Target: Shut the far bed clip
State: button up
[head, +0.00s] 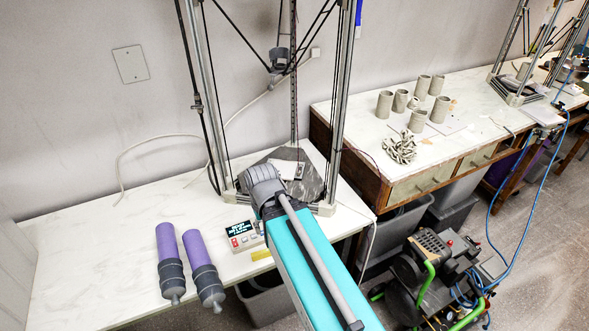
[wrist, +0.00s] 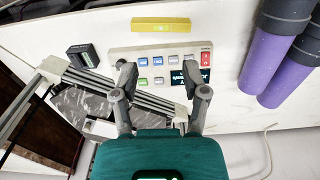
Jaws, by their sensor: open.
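The printer's dark bed (head: 312,185) lies between the metal uprights in the head view, partly covered by my arm. A pale flat piece (head: 287,168) shows on it; I cannot make out which clip is the far one, or whether it is open. In the wrist view, part of the bed (wrist: 85,103) shows at left behind the frame rail. My gripper (wrist: 162,84) is open and empty, its fingers apart over the control panel (wrist: 150,57) and the frame's edge. In the head view my arm hides the fingers.
Two purple cylinders (head: 168,250) (head: 202,262) lie on the white table (head: 95,270). A yellow block (wrist: 164,24) and a small black box (wrist: 83,56) lie by the panel. Printer uprights (head: 342,100) and belts flank the bed. Grey clay cups (head: 384,103) stand on the right-hand table.

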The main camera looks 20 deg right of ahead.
dwell(0.3)
jog(key=w+d+r+m+p, duration=0.3)
jog(key=w+d+m, duration=0.3)
jog(key=w+d, duration=0.5)
jog(key=w+d+r+m+p, duration=0.2)
jog(key=w+d+m, duration=0.4)
jog(key=w+d, duration=0.5)
jog(key=w+r, duration=0.1)
jog(key=w, duration=0.2)
jog(key=shift+w+d+p, duration=0.15)
jog(key=shift+w+p, duration=0.1)
jog(key=shift+p, duration=0.15)
jog(key=shift+f, duration=0.15)
notch_tip(320, 180, down, 14)
jog(key=b, duration=1.3)
jog(key=shift+w+r+b, duration=0.15)
jog(key=shift+r+b, duration=0.05)
jog(key=shift+b, duration=0.2)
jog(key=shift+c, duration=0.2)
